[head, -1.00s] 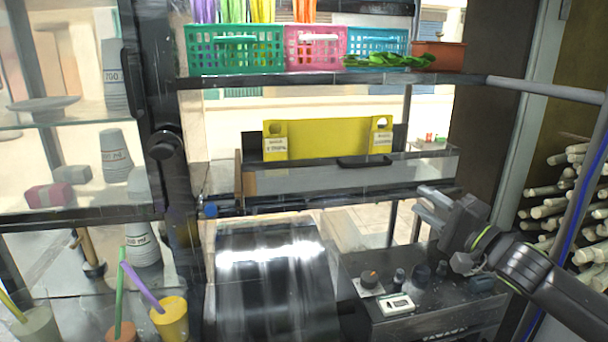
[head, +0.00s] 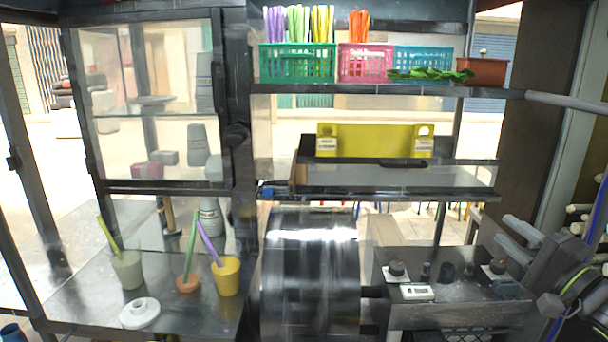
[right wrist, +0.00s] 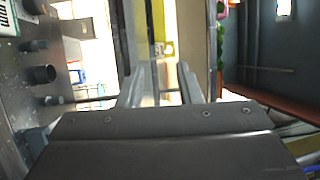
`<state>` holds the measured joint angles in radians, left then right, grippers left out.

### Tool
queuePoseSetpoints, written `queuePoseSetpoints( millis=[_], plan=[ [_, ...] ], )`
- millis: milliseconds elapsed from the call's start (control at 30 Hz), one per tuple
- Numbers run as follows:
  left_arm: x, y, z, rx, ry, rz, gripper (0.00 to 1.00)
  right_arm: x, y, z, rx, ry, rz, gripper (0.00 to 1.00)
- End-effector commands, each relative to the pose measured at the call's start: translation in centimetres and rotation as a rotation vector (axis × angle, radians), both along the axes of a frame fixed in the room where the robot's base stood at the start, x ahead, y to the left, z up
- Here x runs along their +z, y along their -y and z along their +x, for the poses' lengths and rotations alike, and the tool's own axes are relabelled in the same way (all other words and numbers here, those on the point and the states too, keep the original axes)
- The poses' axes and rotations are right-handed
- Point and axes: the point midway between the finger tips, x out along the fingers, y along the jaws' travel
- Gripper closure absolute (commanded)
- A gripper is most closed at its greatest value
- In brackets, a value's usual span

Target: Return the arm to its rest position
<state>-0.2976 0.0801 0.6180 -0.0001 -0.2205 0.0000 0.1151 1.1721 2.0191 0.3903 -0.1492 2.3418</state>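My right gripper (head: 512,238) shows at the right edge of the head view, above and beside the right end of the dark control box (head: 455,312). Its two fingers stand apart with nothing between them. In the right wrist view the two fingers (right wrist: 163,84) also show a clear gap, with bright background between them. My right arm comes in from the lower right, partly cut off by the frame. My left gripper is not in view.
A shiny metal press drum (head: 310,270) stands left of the control box. Cups with straws, including a yellow cup (head: 227,276), and a white lid (head: 140,313) are on the left counter. Sugarcane stalks (head: 580,210) are behind my right arm. A shelf with baskets (head: 297,62) runs above.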

Motion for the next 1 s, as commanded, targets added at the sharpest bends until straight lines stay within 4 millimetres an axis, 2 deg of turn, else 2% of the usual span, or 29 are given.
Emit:
queuePoseSetpoints(
  millis=[367, 633, 767, 1000],
  plan=[
    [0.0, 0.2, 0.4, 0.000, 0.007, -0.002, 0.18, -6.1, -0.2, -0.8, -0.107, -0.068, -0.170, 0.68],
    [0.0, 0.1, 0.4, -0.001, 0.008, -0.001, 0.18, -13.0, -0.6, -2.8, -0.200, -0.172, -0.391, 0.68],
    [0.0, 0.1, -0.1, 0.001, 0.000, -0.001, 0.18, -18.0, -1.1, -5.1, -0.240, -0.269, -0.568, 0.68],
    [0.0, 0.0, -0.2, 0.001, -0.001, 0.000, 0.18, -26.9, -2.5, -11.9, -0.218, -0.503, -0.961, 0.68]
  ],
)
